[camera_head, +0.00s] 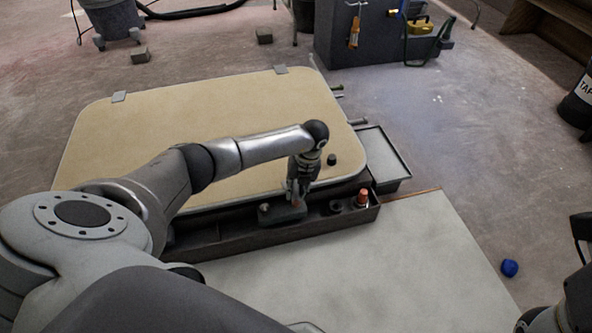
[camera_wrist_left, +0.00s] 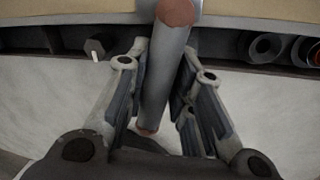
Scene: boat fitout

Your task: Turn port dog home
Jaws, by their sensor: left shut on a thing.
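The port dog (camera_wrist_left: 165,75) shows in the left wrist view as a grey metal bar with reddish-brown ends, standing between my left fingers. My left gripper (camera_head: 297,196) is shut on it at the near edge of the beige hatch lid (camera_head: 200,130). The left fingers (camera_wrist_left: 165,105) lie on both sides of the bar. In the head view the gripper mostly hides the dog. Part of my right arm shows at the lower right edge; its fingers are cut off or unclear.
A dark trough (camera_head: 240,238) runs along the lid's near edge, holding an orange-topped cylinder (camera_head: 362,198) and a dark ring (camera_head: 336,206). A blue object (camera_head: 509,268) lies on the clear floor.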

